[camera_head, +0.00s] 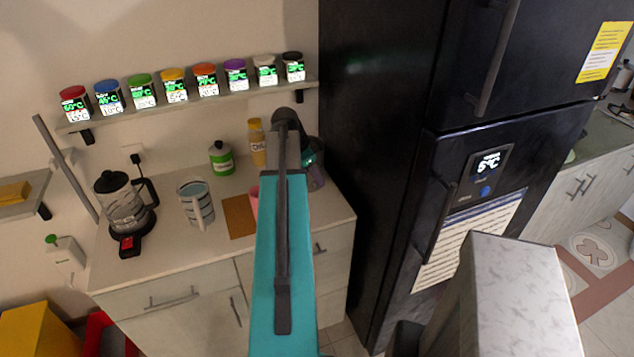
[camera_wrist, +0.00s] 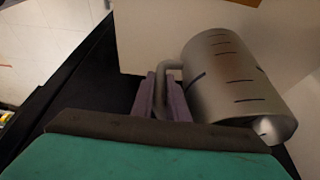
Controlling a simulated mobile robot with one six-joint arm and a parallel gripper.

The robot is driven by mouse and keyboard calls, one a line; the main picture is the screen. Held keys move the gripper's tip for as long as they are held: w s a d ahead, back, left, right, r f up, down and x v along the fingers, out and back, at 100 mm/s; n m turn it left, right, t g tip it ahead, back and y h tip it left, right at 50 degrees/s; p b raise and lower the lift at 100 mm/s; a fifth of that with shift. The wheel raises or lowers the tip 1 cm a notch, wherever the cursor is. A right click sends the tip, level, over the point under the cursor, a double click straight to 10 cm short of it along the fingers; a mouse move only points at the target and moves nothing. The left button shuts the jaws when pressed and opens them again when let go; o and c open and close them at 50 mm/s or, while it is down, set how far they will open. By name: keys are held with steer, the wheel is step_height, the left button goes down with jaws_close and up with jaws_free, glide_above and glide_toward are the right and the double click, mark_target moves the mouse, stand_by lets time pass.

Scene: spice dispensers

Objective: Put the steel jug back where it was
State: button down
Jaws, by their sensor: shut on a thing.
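The steel jug (camera_wrist: 226,75) is a grey metal cylinder with dark measuring marks, seen in the wrist view on the right. My gripper (camera_wrist: 163,98) has its purple fingers shut on the jug's handle, at the jug's left. The jug's mouth faces the lower right of that view, with a bright patch inside. Whether its base touches anything cannot be told.
The pale counter (camera_head: 165,238) holds a black-lidded blender (camera_head: 124,205), a striped measuring jug (camera_head: 192,200), a green bottle (camera_head: 221,160), a yellow bottle (camera_head: 257,145) and a brown board (camera_head: 239,216). Several spice jars stand on the wall shelf (camera_head: 215,99). A black fridge (camera_head: 385,140) stands right.

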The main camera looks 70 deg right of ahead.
steer(key=shift+f+p, duration=0.5)
steer(key=shift+f, duration=0.8)
steer(key=c, duration=1.7)
jaws_free()
steer(key=shift+c, duration=0.2)
steer(key=shift+r, duration=0.2)
steer(key=b+v, duration=0.3)
steer(key=v, duration=0.8)
steer(key=shift+r, duration=0.4)
steer(key=shift+a, duration=0.1)
